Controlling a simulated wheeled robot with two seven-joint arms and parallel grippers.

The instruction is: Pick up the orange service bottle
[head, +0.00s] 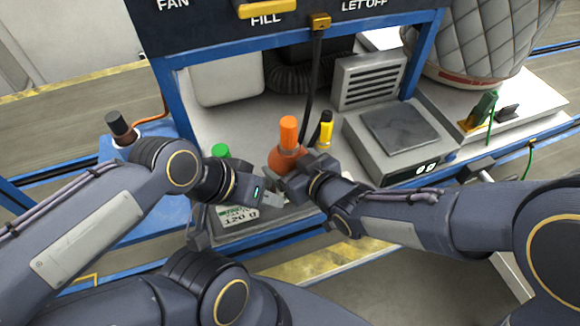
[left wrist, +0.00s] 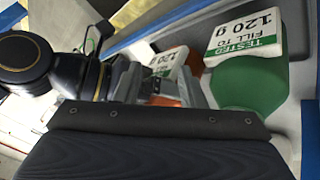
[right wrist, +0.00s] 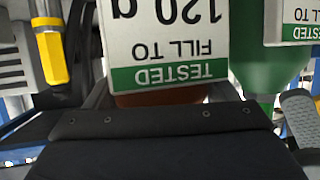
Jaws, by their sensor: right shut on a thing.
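The orange service bottle (head: 287,158), with a round body and tall orange cap, stands about upright at the middle of the station in the head view. My right gripper (head: 287,183) is shut on it. In the right wrist view its white and green label (right wrist: 165,35) fills the space between the fingers. Its base is hidden, so I cannot tell if it touches the surface. My left gripper (head: 274,198) is just to the left and in front of it; its fingers look apart and empty in the left wrist view (left wrist: 165,88).
A green bottle (left wrist: 250,85) stands close to my left gripper; its green cap (head: 221,151) shows in the head view.

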